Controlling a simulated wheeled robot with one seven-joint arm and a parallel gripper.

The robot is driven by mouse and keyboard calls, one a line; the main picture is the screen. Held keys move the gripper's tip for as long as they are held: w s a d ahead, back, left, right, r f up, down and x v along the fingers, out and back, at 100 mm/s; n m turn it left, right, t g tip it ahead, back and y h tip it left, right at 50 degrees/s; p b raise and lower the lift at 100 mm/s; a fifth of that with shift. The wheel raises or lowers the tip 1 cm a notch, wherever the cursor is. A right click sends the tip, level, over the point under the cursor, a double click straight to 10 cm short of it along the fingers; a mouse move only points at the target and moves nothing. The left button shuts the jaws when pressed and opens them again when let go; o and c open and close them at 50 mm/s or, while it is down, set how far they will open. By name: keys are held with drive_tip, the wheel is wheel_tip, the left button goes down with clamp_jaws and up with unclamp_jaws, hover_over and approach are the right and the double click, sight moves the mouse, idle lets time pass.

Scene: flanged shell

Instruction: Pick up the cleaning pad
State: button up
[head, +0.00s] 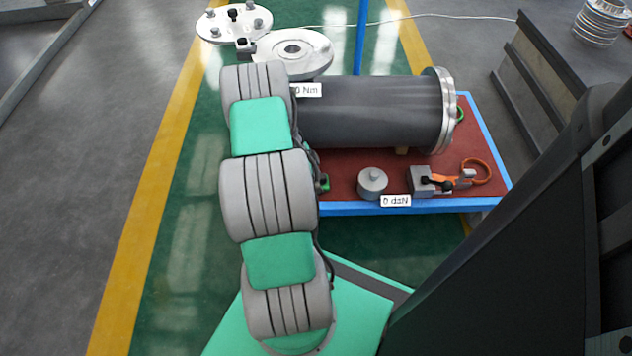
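I cannot make out a cleaning pad in the head view. My grey and green arm rises from the green base and reaches forward over the left end of the table (350,208). My gripper cannot be made out; the far end of the arm is hidden behind its own links. A dark grey cylindrical shell (370,110) lies on its side on the red tabletop. A metal flange (440,110) closes around its right end, with a bit of green showing at the rim. Its left end is hidden behind my arm.
A grey knobbed cylinder (372,184) and a grey block with an orange-handled tool (445,181) are at the table's front. Round metal plates (294,52) stand behind my arm. A blue post (361,35) rises behind the shell. Green floor left of my arm is clear.

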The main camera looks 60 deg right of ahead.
sight(319, 176)
drive_tip(key=shift+c, duration=1.4)
drive_tip(key=shift+r, duration=0.1)
drive_tip(key=shift+r, duration=0.3)
wheel_tip(319, 176, up, 2)
drive_tip(key=shift+r+p, duration=0.25)
drive_tip(key=shift+p, duration=0.5)
drive_tip(key=s+a+r+p, duration=0.6)
drive_tip(key=a+r, duration=0.3)
drive_tip(key=a, duration=0.3)
drive_tip(key=shift+s+a+r+p, duration=0.2)
drive_tip(key=shift+a+r+p, duration=0.05)
drive_tip(key=shift+r+p, duration=0.1)
